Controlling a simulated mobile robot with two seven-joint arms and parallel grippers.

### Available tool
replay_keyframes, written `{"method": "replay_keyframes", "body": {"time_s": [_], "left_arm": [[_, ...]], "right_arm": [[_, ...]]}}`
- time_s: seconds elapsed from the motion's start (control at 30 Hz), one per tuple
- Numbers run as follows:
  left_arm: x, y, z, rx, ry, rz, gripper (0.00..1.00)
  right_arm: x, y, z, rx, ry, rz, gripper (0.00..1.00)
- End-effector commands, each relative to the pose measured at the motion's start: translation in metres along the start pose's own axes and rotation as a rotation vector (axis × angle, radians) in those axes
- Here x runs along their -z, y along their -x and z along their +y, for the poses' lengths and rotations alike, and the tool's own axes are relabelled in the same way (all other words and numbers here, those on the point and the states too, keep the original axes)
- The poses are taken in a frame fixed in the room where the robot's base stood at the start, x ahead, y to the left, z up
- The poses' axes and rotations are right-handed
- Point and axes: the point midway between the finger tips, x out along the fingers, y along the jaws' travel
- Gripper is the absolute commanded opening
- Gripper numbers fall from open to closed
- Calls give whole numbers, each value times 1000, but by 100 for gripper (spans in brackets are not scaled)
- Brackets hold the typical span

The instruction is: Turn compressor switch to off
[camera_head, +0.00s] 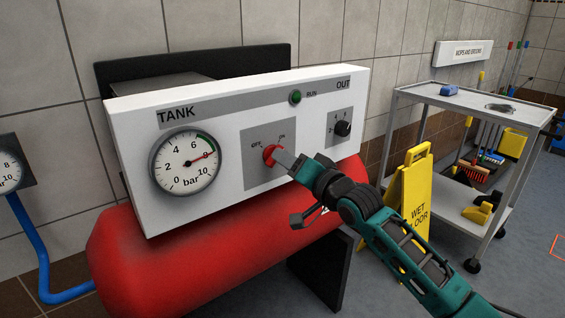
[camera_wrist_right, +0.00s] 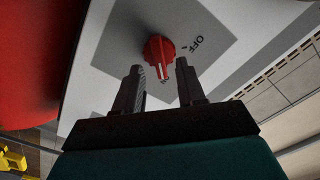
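The red compressor switch (camera_head: 270,155) is a knob on a grey plate of the white control panel (camera_head: 225,200), with OFF and ON labels above it. In the right wrist view the switch (camera_wrist_right: 157,48) has a white mark that points away from the OFF label, toward lettering partly hidden between the fingers. My right gripper (camera_head: 286,162) is in front of the switch. In the right wrist view its two fingers (camera_wrist_right: 160,72) are apart, with the switch just beyond and between the tips. Contact cannot be told. My left gripper is not in view.
The panel also carries a tank gauge (camera_head: 185,162), a green RUN lamp (camera_head: 295,97) and a black OUT knob (camera_head: 343,129). A red tank (camera_head: 150,260) lies below. A yellow wet floor sign (camera_head: 412,195) and a grey cart (camera_head: 470,105) stand at right.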

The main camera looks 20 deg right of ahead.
Motion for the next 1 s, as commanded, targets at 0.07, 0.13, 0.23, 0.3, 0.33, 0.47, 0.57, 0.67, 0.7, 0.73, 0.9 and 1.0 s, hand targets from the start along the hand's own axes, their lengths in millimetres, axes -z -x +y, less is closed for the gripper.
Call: {"method": "replay_keyframes", "body": {"time_s": [0.07, 0.13, 0.23, 0.3, 0.33, 0.47, 0.57, 0.67, 0.7, 0.73, 0.9, 1.0], "left_arm": [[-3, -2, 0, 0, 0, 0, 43], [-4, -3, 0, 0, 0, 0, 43], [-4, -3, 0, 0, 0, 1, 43], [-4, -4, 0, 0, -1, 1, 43], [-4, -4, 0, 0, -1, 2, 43], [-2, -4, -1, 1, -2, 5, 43], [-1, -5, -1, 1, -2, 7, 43], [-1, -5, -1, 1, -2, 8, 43], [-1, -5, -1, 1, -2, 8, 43], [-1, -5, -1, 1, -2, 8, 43], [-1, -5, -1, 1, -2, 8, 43], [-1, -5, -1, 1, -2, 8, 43]], "right_arm": [[0, -10, 0, 1, -1, 2, 39], [0, -16, 0, 2, -1, 1, 39], [0, -21, 0, 1, 0, 1, 39], [0, -23, 0, 1, 0, 1, 39], [0, -24, 0, 1, 0, 1, 39], [0, -24, 0, 1, 0, 0, 39], [0, -24, 0, 1, 0, 0, 39], [0, -24, 0, 1, 0, 0, 30], [0, -24, 0, 1, 0, 0, 26], [0, -24, 0, 1, 0, 0, 23], [0, -23, 0, 0, 0, 0, 7], [0, -23, 0, 1, 0, 0, 0]]}}
